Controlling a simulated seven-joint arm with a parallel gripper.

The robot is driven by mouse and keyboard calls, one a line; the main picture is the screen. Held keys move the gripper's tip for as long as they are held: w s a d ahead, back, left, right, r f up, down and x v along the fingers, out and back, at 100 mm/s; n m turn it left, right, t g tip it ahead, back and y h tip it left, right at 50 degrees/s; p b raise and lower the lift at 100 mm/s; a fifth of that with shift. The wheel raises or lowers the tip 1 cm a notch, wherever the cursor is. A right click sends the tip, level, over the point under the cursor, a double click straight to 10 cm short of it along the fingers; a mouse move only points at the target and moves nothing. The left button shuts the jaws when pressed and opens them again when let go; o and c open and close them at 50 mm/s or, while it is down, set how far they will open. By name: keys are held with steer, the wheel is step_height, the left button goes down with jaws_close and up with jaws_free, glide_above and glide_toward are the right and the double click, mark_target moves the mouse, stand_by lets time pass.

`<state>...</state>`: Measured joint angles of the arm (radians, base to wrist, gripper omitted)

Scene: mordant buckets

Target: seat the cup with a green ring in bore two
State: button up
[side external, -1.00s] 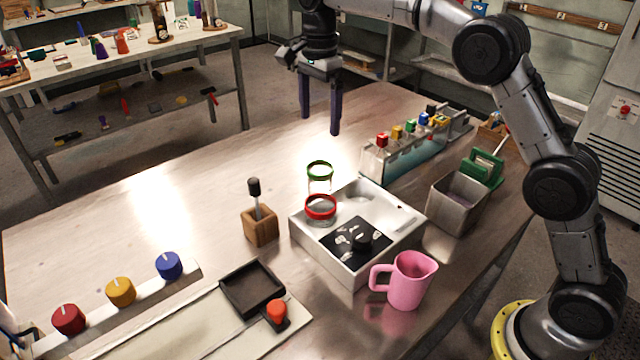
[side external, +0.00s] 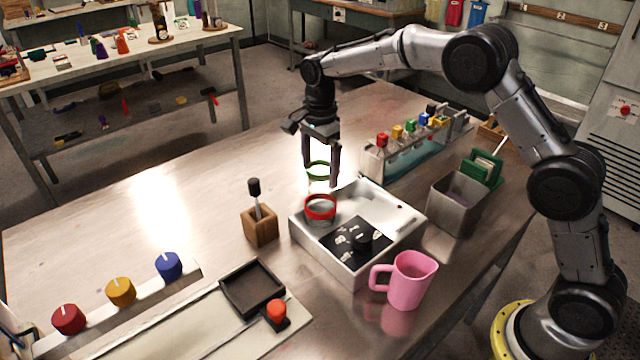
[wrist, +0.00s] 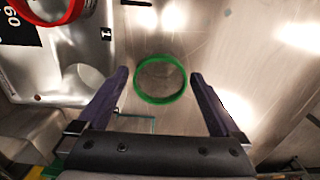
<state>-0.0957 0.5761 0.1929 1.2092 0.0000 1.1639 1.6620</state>
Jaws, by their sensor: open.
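The clear cup with a green ring (side external: 317,174) stands on the metal table, just behind the white bore block (side external: 385,252). My gripper (side external: 321,178) is lowered around this cup with its fingers apart. In the wrist view the green ring (wrist: 161,79) lies between and slightly beyond the open fingertips (wrist: 159,74), with a gap on each side. A clear cup with a red ring (side external: 320,208) sits at the block's left corner. An empty round recess shows at the block's back. The wrist view shows a "1" label on the block; no "2" label is readable.
A pink mug (side external: 409,281) stands at the block's front right. A metal bin (side external: 455,204) and a rack of colour-topped bottles (side external: 400,155) stand to the right. A wooden block with a black-handled tool (side external: 260,226) is to the left. The table's left middle is clear.

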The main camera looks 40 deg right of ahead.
steer(key=shift+f, duration=0.4)
steer(key=shift+c, duration=0.2)
steer(key=shift+r, duration=0.1)
steer(key=c, duration=1.5)
